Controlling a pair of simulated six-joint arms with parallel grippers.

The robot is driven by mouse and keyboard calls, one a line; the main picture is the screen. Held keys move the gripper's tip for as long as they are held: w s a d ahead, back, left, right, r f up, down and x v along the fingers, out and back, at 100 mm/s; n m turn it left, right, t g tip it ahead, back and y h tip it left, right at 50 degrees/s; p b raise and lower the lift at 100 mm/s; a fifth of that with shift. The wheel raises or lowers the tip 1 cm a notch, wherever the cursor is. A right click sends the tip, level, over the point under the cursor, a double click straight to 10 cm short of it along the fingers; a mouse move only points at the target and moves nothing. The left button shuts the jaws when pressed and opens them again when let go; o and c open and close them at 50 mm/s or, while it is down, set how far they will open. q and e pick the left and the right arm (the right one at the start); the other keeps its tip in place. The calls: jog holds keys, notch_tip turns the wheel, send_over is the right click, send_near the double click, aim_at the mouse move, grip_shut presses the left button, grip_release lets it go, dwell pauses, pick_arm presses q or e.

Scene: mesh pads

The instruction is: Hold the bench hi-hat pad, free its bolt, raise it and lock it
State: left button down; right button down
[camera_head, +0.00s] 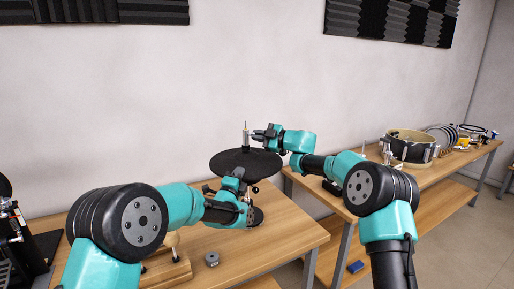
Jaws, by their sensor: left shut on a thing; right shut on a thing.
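The hi-hat pad (246,160) is a black round disc, lying about level above the wooden bench. A thin upright rod with a pale metal piece, where the bolt (246,138) appears to be, rises from its middle. My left gripper (236,174) is at the pad's near edge, shut on the pad. My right gripper (254,134) comes in from the right above the pad and is shut on the bolt at the rod. The fingertips are small here, and the exact contact is hard to see. My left arm hides part of the stand below the pad.
The bench top (285,228) is clear to the right of the pad. A small grey round part (212,259) and a wooden block (167,268) are near the front. A second bench at right holds a drum (409,147) and several cymbals. A blue item (356,266) is low down.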

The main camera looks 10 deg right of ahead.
pick_arm(q)
jog(key=shift+r, duration=0.1)
pick_arm(e)
jog(key=m, duration=0.4)
jog(key=shift+r+m, duration=0.15)
jog(key=shift+m, duration=0.15)
jog(key=m, duration=0.4)
jog(key=shift+f+m, duration=0.2)
jog(key=shift+m, duration=0.1)
pick_arm(q)
jog(key=shift+r, duration=0.15)
pick_arm(e)
jog(key=c, duration=1.2)
grip_release()
jog(key=shift+f, duration=0.2)
jog(key=shift+o, duration=0.2)
pick_arm(q)
jog(key=shift+r, duration=0.1)
pick_arm(e)
jog(key=shift+d, duration=0.1)
pick_arm(q)
jog(key=shift+a, duration=0.1)
pick_arm(e)
jog(key=shift+s+d+f, duration=0.1)
jog(key=shift+d, duration=0.05)
jog(key=r+v, duration=0.1)
jog(key=v, duration=1)
jog(key=shift+s+d, duration=0.2)
jog(key=shift+s, duration=0.1)
